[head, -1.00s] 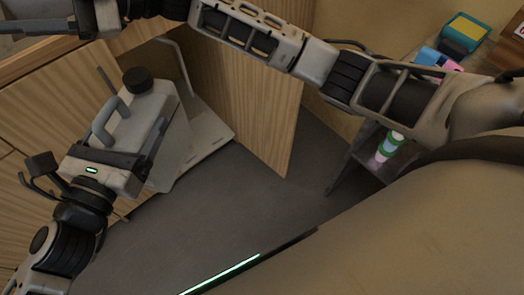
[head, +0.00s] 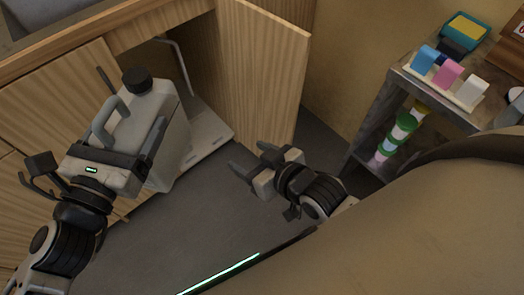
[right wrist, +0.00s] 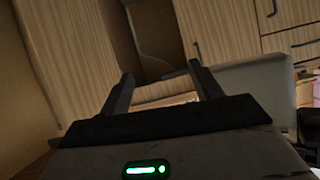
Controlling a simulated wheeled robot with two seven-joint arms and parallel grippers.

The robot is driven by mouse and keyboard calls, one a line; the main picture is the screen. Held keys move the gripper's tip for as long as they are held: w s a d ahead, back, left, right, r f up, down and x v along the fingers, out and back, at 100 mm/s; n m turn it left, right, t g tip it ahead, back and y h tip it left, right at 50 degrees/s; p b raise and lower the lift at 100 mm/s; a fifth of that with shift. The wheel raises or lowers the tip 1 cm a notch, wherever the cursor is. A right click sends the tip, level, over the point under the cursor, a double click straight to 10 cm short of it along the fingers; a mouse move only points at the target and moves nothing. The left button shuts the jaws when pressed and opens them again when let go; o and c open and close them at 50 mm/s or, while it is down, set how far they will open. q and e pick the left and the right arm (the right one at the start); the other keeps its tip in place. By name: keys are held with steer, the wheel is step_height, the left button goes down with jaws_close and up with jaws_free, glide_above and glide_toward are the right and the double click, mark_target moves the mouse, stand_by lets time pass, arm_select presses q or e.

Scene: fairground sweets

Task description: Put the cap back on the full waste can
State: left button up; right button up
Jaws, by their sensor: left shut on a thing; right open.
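The waste can (head: 171,133) is a pale grey jerry can with a loop handle, at the left of the head view in front of the open cabinet. A black cap (head: 137,80) sits on its neck at the top; I cannot tell whether it is tight. My left gripper (head: 149,148) is shut on the can, with one dark finger along its side. My right gripper (head: 250,160) is open and empty, to the right of the can and apart from it. In the right wrist view its fingers (right wrist: 163,82) are spread, and a pale grey body, likely the can (right wrist: 262,85), shows at the right.
An open cabinet door (head: 262,75) stands behind my right gripper. A pale pull-out tray (head: 208,138) with an upright rail lies behind the can. A shelf cart (head: 397,88) at the right holds coloured items. The grey floor (head: 190,225) between is clear.

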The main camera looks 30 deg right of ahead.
mark_target(90, 145)
arm_select(q)
steer(key=shift+r, duration=0.55)
steer(key=a+n+t+y, duration=0.2)
steer(key=a+y, duration=0.1)
steer(key=a+n+t+y, duration=0.1)
steer(key=shift+w+a+r+n, duration=0.15)
steer(key=shift+w+a+n, duration=0.15)
steer(key=shift+a, duration=0.1)
steer(key=s+a+f+n+t+y, duration=0.1)
steer(key=a+n+y, duration=0.3)
steer(key=a+y, duration=0.3)
steer(key=shift+s+a+f+y, duration=0.3)
steer(key=shift+a+f, duration=0.1)
steer(key=shift+a, duration=0.75)
arm_select(e)
steer(key=shift+g, duration=0.7)
steer(key=s+f, duration=0.1)
steer(key=s, duration=0.1)
steer(key=s+f, duration=0.1)
steer(key=s, duration=0.1)
steer(key=shift+d+f, duration=0.1)
